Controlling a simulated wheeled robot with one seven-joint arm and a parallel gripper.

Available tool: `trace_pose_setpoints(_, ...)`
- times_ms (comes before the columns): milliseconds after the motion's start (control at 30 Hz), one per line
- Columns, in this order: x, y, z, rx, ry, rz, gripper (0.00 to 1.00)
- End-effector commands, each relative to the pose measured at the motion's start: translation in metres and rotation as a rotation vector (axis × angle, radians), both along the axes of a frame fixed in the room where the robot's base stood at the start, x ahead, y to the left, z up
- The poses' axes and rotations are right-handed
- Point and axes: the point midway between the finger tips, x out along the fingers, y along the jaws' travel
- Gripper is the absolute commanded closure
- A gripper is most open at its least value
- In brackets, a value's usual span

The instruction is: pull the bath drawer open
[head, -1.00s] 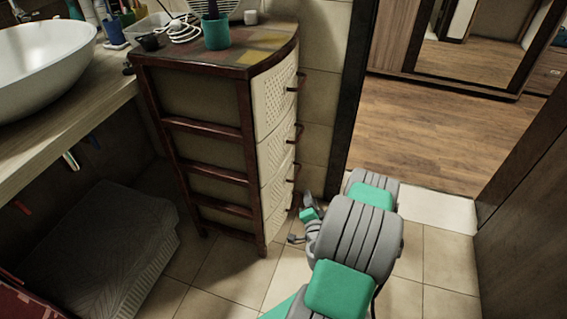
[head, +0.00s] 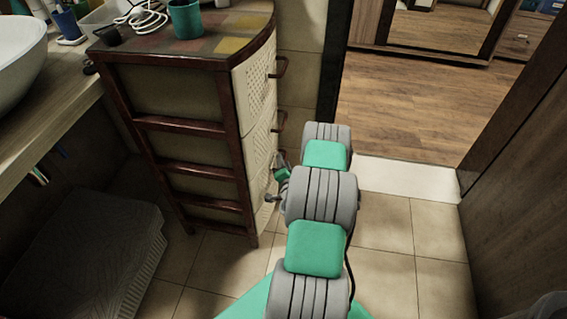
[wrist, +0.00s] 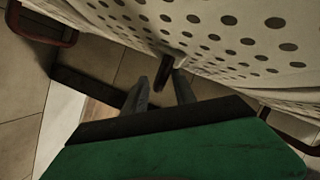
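The drawer unit (head: 215,135) has a dark red-brown frame, cream perforated drawer fronts and dark bar handles. All drawers look shut. The top handle (head: 281,67) and the second handle (head: 280,121) show in the head view. My gripper (head: 279,178) is at the lower drawer fronts, partly hidden by my arm. In the wrist view, my gripper's two fingers (wrist: 160,80) are apart. A dark handle (wrist: 165,73), seen nearly end-on, shows between and just beyond the fingertips. I cannot tell whether they touch it.
A teal cup (head: 186,18) and a white cable (head: 143,16) are on top of the unit. A counter with a white basin (head: 18,60) stands left, above a grey textured block (head: 80,240). A doorway and a dark wooden panel (head: 520,170) are right. Tiled floor is clear between.

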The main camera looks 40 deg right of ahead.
Motion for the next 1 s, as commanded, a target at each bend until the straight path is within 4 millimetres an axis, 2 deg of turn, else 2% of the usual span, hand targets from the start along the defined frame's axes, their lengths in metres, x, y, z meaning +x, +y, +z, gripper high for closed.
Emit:
trace_pose_setpoints(233,0.0007,-0.0006,-0.0001,0.0,0.0,0.0,0.69)
trace_pose_setpoints(600,0.0005,-0.0004,-0.0002,0.0,0.0,0.0,0.99)
trace_pose_setpoints(1000,0.0002,0.0,-0.0008,0.001,0.001,0.0,1.0)
